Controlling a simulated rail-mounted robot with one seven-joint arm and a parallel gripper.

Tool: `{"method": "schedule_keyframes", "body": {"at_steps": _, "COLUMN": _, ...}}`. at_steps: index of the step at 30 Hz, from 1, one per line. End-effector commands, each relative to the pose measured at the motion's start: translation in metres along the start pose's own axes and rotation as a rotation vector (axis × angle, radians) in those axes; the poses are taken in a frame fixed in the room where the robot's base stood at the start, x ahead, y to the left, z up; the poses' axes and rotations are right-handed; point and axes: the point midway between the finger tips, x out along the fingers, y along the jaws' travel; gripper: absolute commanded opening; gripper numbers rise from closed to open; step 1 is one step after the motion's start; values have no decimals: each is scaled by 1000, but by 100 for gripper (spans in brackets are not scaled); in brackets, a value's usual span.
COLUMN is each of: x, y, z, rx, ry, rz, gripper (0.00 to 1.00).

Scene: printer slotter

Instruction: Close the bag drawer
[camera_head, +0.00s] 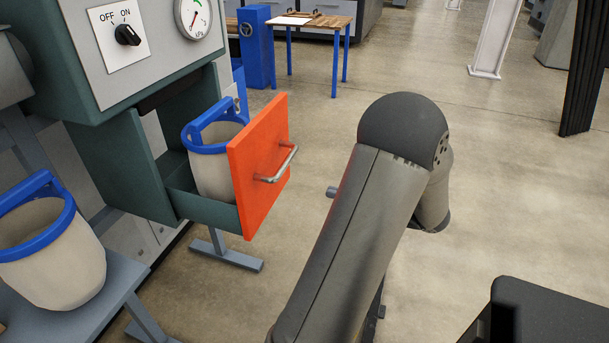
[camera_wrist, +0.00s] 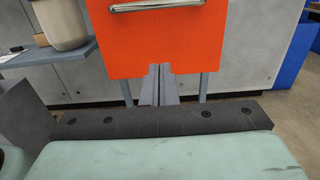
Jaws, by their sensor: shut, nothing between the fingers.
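The bag drawer stands pulled out from the green machine, with its orange front (camera_head: 262,165) facing right and a metal handle (camera_head: 279,166) on it. A beige bag with a blue rim (camera_head: 215,172) stands upright inside the drawer. In the wrist view the orange front (camera_wrist: 165,45) fills the upper middle, with the handle (camera_wrist: 155,5) at the top edge. My gripper (camera_wrist: 160,68) is shut and empty, its fingertips in front of the lower edge of the orange front in the picture. I cannot tell whether they touch it. In the head view my arm hides most of the gripper.
A second beige bag (camera_head: 58,262) with a blue rim stands on a grey bench (camera_head: 85,312) at the lower left. The machine panel (camera_head: 150,50) has an off/on knob and a gauge. A wooden table (camera_head: 312,23) stands at the back. The floor right of the drawer is open.

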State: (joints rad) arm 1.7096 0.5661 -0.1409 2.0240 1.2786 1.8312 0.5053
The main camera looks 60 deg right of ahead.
Motion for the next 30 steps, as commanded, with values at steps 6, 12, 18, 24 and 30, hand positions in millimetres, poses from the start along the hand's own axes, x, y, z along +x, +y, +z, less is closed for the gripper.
{"method": "schedule_keyframes", "body": {"at_steps": 6, "x": 31, "y": 1, "z": -2, "rx": -1, "ry": 0, "rz": 4, "gripper": 0}}
{"method": "schedule_keyframes", "body": {"at_steps": 12, "x": 74, "y": 2, "z": -2, "rx": -2, "ry": 0, "rz": 6, "gripper": 0}}
{"method": "schedule_keyframes", "body": {"at_steps": 18, "x": 112, "y": 1, "z": -2, "rx": -2, "ry": 1, "rz": 6, "gripper": 0}}
{"method": "schedule_keyframes", "body": {"at_steps": 24, "x": 134, "y": 1, "z": -2, "rx": -2, "ry": 2, "rz": 3, "gripper": 0}}
{"method": "schedule_keyframes", "body": {"at_steps": 30, "x": 139, "y": 1, "z": -1, "rx": -2, "ry": 1, "rz": 3, "gripper": 0}}
